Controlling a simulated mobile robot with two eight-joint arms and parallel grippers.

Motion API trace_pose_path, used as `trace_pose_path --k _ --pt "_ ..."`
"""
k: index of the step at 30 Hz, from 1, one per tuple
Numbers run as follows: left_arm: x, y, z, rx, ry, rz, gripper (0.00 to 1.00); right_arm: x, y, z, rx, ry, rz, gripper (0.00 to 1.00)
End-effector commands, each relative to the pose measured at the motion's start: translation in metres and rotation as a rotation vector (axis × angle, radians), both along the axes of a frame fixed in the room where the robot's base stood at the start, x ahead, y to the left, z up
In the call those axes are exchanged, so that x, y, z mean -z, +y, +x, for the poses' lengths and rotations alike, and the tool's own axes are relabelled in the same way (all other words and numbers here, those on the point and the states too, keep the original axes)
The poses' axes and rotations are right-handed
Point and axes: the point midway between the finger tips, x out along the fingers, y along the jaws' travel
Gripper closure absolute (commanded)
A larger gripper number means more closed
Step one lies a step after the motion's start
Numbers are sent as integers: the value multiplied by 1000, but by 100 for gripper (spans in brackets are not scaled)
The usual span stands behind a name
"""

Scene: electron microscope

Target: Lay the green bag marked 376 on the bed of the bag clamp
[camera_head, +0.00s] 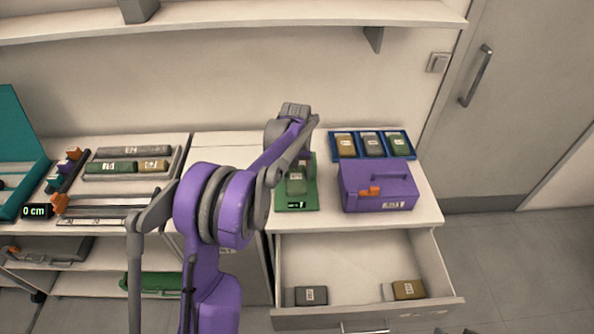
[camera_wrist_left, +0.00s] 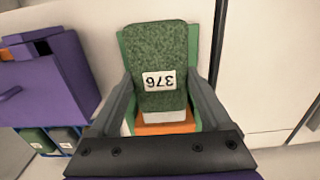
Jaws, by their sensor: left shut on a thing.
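The green bag marked 376 (camera_wrist_left: 160,62) is between the two grey fingers of my left gripper (camera_wrist_left: 165,95), which is shut on it. Its white label reads upside down in the left wrist view. In the head view the bag (camera_head: 296,184) is over a green base (camera_head: 284,198) with a small lit display, which may be the bag clamp. The base's green edge (camera_wrist_left: 125,55) and an orange part (camera_wrist_left: 163,128) show behind the bag. I cannot tell whether the bag touches the bed. Two grey tips at the bottom edge (camera_head: 456,331) may be my right gripper.
A purple box (camera_head: 365,180) with an orange latch stands close right of the green base. Behind it is a blue tray (camera_head: 358,141) with three bags. Below, an open drawer (camera_head: 350,262) holds a grey and a brown bag. A rack (camera_head: 103,172) lies at left.

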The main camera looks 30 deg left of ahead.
Motion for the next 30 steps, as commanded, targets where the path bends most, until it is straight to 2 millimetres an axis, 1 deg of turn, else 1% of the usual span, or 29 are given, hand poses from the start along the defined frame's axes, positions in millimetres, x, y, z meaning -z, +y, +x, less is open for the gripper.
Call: trace_pose_path --k 1,8,15,18,21,30 --pt "10 0 -1 0 2 0 80 6 0 -3 0 5 0 55" --pt "40 0 -1 0 1 0 80 22 0 -10 0 19 0 55" --pt "70 0 -1 0 2 0 80 45 0 -18 0 35 0 55" --pt "77 0 -1 0 1 0 80 50 0 -20 0 38 0 55" --pt "80 0 0 0 0 0 80 52 0 -21 0 39 0 55" --pt "79 0 1 0 -1 0 80 51 0 -20 0 39 0 55"
